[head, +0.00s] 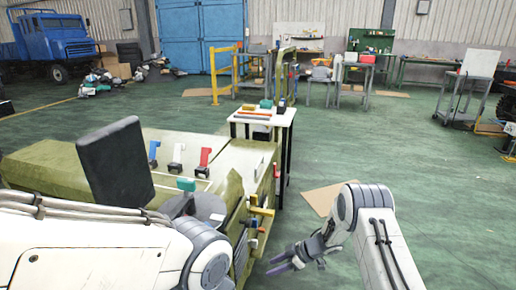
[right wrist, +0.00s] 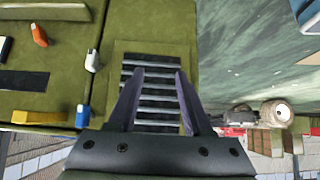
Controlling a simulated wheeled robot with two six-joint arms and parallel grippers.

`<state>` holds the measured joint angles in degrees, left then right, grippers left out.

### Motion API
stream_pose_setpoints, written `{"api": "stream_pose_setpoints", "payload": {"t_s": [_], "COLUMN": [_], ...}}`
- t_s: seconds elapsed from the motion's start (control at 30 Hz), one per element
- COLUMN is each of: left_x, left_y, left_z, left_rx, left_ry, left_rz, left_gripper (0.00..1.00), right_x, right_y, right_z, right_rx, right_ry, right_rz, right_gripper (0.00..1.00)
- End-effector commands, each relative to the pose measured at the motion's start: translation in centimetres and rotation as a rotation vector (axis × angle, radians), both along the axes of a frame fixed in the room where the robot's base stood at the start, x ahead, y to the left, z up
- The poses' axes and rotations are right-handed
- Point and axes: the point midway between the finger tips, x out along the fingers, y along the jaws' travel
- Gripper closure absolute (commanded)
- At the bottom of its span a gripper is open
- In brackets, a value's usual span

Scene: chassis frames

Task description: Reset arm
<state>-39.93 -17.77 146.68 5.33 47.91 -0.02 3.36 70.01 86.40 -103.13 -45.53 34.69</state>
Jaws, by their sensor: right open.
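My right gripper (head: 288,261) hangs over the green floor, to the right of the olive chassis (head: 232,160) in the head view. In the right wrist view its two dark fingers (right wrist: 159,72) are spread apart with nothing between them. A black and grey slatted panel (right wrist: 154,88) set in an olive surface shows behind the fingers. My left arm comes in at the lower left of the head view in front of the chassis. Its gripper is not in the picture.
Blue (head: 153,152), white (head: 177,158) and red (head: 203,160) handled items stand on the chassis. A black upright panel (head: 115,163) rises at its left. A small white table (head: 263,115) with items stands behind. A flat cardboard sheet (head: 322,199) lies on the floor.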

Motion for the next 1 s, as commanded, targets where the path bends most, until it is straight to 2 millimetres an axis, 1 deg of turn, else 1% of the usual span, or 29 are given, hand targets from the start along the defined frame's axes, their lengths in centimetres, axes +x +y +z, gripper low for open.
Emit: {"api": "stream_pose_setpoints", "payload": {"t_s": [0.07,0.27,0.43,0.57,0.73,0.77,0.8,0.87,0.9,0.97,1.0], "left_x": [0.0,0.0,0.0,0.0,0.0,0.0,0.0,0.0,0.0,0.0,0.0], "left_y": [0.0,0.0,0.0,0.0,0.0,0.0,0.0,0.0,0.0,0.0,0.0], "left_z": [0.0,0.0,0.0,0.0,0.0,0.0,0.0,0.0,0.0,0.0,0.0], "left_rx": [0.000,0.000,0.000,0.000,0.000,0.000,0.000,0.000,0.000,0.000,0.000], "left_ry": [0.000,0.000,0.000,0.000,0.000,0.000,0.000,0.000,0.000,0.000,0.000], "left_rz": [0.000,0.000,0.000,0.000,0.000,0.000,0.000,0.000,0.000,0.000,0.000], "left_gripper": [0.50,0.50,0.50,0.50,0.50,0.50,0.50,0.50,0.50,0.50,0.50], "right_x": [0.2,1.8,3.1,4.1,4.6,4.5,4.2,3.3,2.3,0.0,-1.8], "right_y": [0.1,1.1,1.9,2.5,3.2,3.3,3.4,3.6,3.7,3.7,3.6], "right_z": [0.3,2.5,5.0,7.8,12.5,13.5,15.0,17.3,19.0,21.3,22.6], "right_rx": [-0.002,-0.040,-0.080,-0.122,-0.193,-0.208,-0.230,-0.267,-0.293,-0.335,-0.364], "right_ry": [-0.005,-0.057,-0.107,-0.152,-0.208,-0.217,-0.227,-0.234,-0.233,-0.217,-0.197], "right_rz": [-0.003,-0.051,-0.109,-0.174,-0.287,-0.311,-0.347,-0.405,-0.448,-0.511,-0.551], "right_gripper": [0.50,0.50,0.50,0.50,0.50,0.50,0.50,0.50,0.50,0.50,0.50]}}
